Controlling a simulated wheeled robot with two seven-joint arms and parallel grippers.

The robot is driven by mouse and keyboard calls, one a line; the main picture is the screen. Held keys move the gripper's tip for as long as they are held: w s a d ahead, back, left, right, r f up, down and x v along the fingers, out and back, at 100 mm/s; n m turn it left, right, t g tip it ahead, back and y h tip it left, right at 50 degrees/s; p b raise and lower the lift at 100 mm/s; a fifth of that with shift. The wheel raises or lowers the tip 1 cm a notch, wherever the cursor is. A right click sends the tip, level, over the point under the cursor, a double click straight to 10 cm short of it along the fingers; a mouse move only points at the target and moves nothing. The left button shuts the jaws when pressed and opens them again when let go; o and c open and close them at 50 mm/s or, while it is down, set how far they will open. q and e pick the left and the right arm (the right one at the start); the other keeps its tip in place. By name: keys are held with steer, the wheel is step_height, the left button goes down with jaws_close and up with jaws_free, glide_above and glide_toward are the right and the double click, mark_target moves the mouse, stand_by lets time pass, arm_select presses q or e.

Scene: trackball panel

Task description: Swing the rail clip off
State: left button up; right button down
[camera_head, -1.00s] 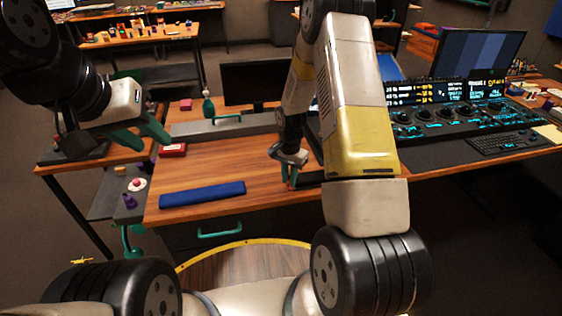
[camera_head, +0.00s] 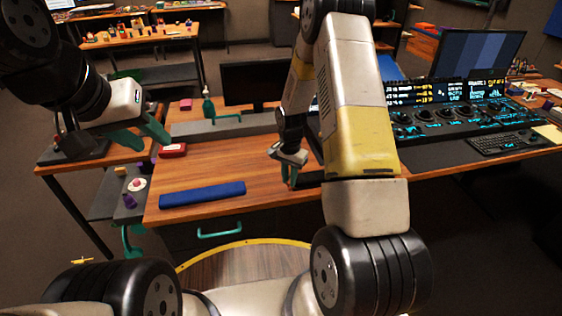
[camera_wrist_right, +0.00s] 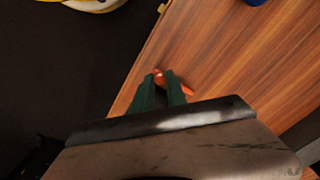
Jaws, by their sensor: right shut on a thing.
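My right gripper (camera_head: 291,182) is low over the wooden desk (camera_head: 250,170) near its front edge, beside a dark frame-like part. In the right wrist view its green fingers (camera_wrist_right: 163,88) are shut on a small orange-red piece (camera_wrist_right: 159,75), which shows between and beyond the fingertips. It may be the rail clip, but most of it is hidden. I cannot make out the rail it belongs to.
A blue bar (camera_head: 202,194) lies at the desk's front left. A control panel (camera_head: 445,116) and a keyboard (camera_head: 503,143) are at right. The desk's front middle is bare.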

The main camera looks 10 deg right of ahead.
steer(key=shift+a, duration=0.15)
stand_by(0.5)
steer(key=a+m, duration=0.1)
steer(key=m, duration=0.1)
steer(key=a+m, duration=0.1)
steer(key=m, duration=0.1)
steer(key=shift+w+a, duration=0.2)
steer(key=shift+a, duration=0.05)
steer(key=a+m, duration=0.1)
steer(key=m, duration=0.1)
steer(key=w+a+m, duration=0.1)
steer(key=shift+m, duration=0.4)
steer(key=w+m, duration=0.1)
steer(key=a+m, duration=0.1)
steer(key=m, duration=0.1)
steer(key=shift+w+a+m, duration=0.3)
steer(key=shift+w, duration=0.1)
steer(key=shift+w+a+m, duration=0.3)
steer(key=shift+w+m, duration=0.35)
steer(key=shift+m, duration=0.5)
steer(key=shift+w+a+m, duration=0.25)
steer(key=shift+w+m, duration=0.35)
steer(key=shift+m, duration=0.55)
steer(key=c, duration=1.3)
jaws_free()
steer(key=shift+c, duration=0.2)
